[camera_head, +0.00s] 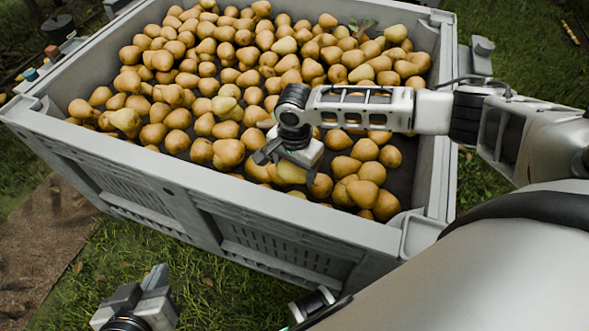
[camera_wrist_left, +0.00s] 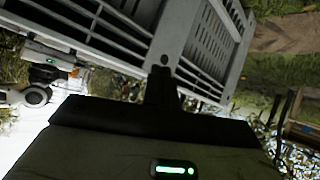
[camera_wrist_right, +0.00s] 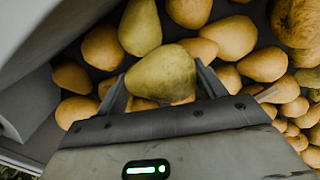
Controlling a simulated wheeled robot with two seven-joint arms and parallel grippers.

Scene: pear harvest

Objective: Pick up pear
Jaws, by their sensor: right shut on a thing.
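Many yellow-brown pears (camera_head: 228,152) fill a large grey bin. My right gripper (camera_head: 283,160) is low inside the bin near its front wall. It is shut on a yellow-green pear (camera_wrist_right: 161,74), which sits between the two fingers in the right wrist view; in the head view this pear (camera_head: 292,173) shows just below the gripper. Other pears lie close around it. My left gripper (camera_head: 156,277) is outside the bin, in front of it, over the grass. Its fingers (camera_wrist_left: 161,87) are together with nothing between them, pointing at the bin's slatted side in the left wrist view.
The bin's front rim (camera_head: 200,186) is close to my right gripper, and its right wall (camera_head: 437,165) stands near the right forearm. Bare dark floor shows between pears at the bin's front right. Grass (camera_head: 215,285) surrounds the bin, with a brown dirt patch (camera_head: 45,235) at left.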

